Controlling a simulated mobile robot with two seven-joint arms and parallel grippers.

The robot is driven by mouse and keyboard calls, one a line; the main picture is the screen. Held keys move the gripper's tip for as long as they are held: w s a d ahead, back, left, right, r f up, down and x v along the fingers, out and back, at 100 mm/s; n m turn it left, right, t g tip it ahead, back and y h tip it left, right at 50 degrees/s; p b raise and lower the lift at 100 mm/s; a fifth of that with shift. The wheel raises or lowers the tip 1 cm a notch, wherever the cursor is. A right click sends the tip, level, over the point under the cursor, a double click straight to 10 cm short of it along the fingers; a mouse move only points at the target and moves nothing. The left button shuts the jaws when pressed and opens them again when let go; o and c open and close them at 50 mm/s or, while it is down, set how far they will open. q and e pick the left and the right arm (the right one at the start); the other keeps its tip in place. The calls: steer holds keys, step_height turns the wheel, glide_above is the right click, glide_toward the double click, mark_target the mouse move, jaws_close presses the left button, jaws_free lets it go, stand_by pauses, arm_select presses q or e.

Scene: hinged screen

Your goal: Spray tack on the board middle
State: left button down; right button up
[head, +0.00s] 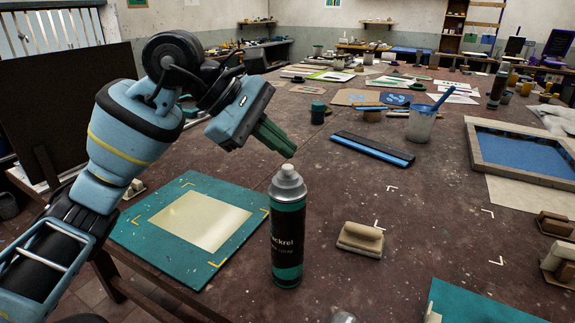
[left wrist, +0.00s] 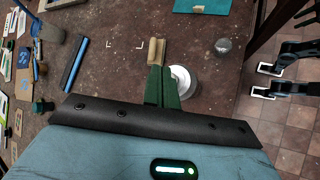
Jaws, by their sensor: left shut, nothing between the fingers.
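The spray can (head: 287,235), dark with a teal band and a grey cap, stands upright on the table. Its pale top also shows in the left wrist view (left wrist: 184,80), beside the green fingers. The board (head: 142,232) is a teal panel lying flat to the left of the can, with a pale cream rectangle (head: 205,220) in its middle and yellow corner marks. My left gripper (head: 289,151) is shut and empty, its fingers slanting down to just above the can's nozzle. I cannot tell whether they touch it.
A wooden-handled block (head: 360,238) lies right of the can. A framed blue screen (head: 480,150) lies at right. Bare table shows around the can.

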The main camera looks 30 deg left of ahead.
arm_select(q)
steer(key=shift+f, duration=0.15)
arm_select(e)
steer(key=shift+f, duration=0.1)
arm_select(q)
steer(key=shift+f, duration=0.3)
arm_select(e)
steer(key=shift+s+f, duration=0.15)
